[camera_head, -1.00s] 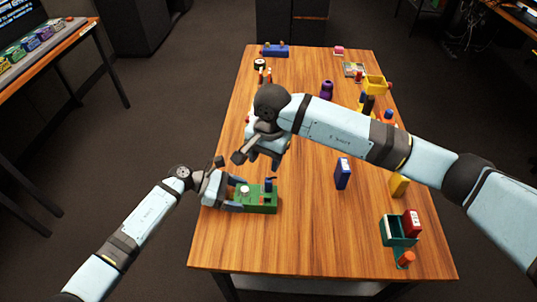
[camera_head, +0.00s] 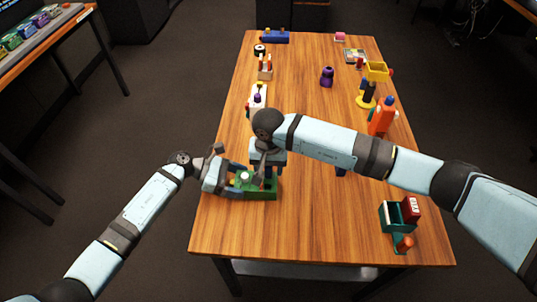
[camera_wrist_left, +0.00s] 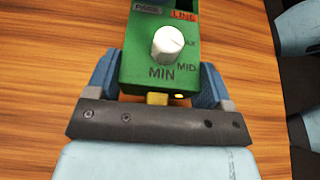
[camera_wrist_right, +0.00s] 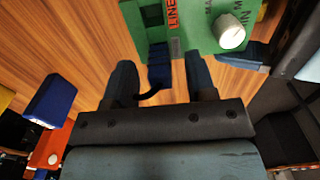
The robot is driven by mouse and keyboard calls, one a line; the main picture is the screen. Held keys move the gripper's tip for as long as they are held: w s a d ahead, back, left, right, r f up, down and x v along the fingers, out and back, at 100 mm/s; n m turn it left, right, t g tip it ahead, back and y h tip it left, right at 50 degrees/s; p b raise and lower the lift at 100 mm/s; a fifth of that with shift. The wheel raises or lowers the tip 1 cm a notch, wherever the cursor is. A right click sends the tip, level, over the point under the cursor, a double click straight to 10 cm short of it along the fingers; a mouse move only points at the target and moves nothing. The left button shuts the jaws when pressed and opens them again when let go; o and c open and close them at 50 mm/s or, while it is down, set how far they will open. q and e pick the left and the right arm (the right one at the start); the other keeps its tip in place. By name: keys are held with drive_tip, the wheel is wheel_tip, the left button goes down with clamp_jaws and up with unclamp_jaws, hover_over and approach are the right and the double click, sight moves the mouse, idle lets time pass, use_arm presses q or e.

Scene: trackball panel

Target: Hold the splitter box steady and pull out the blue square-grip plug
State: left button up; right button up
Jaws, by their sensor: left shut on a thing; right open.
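The green splitter box (camera_head: 262,194) sits near the left edge of the wooden table. It also shows in the left wrist view (camera_wrist_left: 150,78), with a white knob (camera_wrist_left: 170,44) on top. My left gripper (camera_head: 238,188) is shut on the box's knob end, one finger along each side. The blue plug (camera_wrist_right: 159,66) stands at the box's other end, by the LINE label, with a dark cord curling from it. My right gripper (camera_wrist_right: 161,82) is open, its fingers on either side of the plug. In the head view my right arm hides most of the plug.
A teal holder with a red block (camera_head: 397,217) stands at the table's front right. A blue block (camera_wrist_right: 50,100) lies right of the box, mostly hidden in the head view. An orange item (camera_head: 383,117), purple vase (camera_head: 327,77) and white block (camera_head: 257,98) stand farther back.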

drive_tip(key=shift+f, duration=0.95)
drive_tip(key=shift+r, duration=0.1)
clamp_jaws()
